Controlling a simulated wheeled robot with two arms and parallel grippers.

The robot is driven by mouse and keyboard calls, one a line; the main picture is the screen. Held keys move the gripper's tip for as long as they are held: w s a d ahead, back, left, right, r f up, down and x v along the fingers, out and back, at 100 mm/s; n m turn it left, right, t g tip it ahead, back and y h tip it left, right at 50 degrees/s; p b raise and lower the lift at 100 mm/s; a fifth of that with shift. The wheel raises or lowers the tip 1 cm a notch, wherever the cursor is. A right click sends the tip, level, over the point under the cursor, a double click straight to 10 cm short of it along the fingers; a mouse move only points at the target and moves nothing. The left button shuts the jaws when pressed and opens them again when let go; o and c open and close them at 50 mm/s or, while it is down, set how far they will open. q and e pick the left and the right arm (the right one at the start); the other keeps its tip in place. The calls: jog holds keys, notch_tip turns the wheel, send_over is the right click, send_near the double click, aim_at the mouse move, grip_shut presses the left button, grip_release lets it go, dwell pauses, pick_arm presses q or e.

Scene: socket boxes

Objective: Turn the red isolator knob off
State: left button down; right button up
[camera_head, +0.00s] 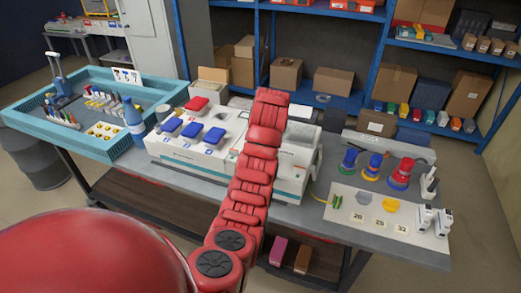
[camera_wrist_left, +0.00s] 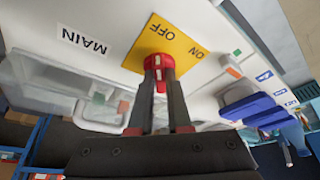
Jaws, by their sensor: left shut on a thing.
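The red isolator knob (camera_wrist_left: 158,63) sits on a yellow plate (camera_wrist_left: 183,48) marked OFF and ON, on a white panel. A MAIN label (camera_wrist_left: 84,41) is beside the plate. My left gripper (camera_wrist_left: 160,78) is shut on the knob, one finger on each side of its grip. A white mark shows on the knob between the fingers. I cannot tell for sure which word it points at. In the head view my red left arm reaches over the white socket box (camera_head: 180,155) and hides the knob and gripper. My right gripper is in neither view.
Blue socket covers (camera_wrist_left: 250,108) are beside the panel. On the table, a teal tray (camera_head: 130,150) of tools is at left. Blue shelves with boxes (camera_head: 286,73) are behind.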

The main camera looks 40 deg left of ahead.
pick_arm(q)
jog(key=shift+n+g+b, duration=0.3)
jog(key=shift+n+b, duration=0.3)
jog(key=c, duration=0.9)
grip_release()
jog(key=shift+o, duration=0.2)
jog(key=p+v, duration=0.3)
jog(key=p, duration=0.1)
jog(key=shift+d+r, duration=0.15)
jog(key=shift+r, duration=0.2)
jog(key=shift+d+r, duration=0.2)
jog(key=shift+r, duration=0.1)
jog(key=v, duration=1.3)
jog(key=shift+s, duration=0.2)
jog(key=shift+f, duration=0.1)
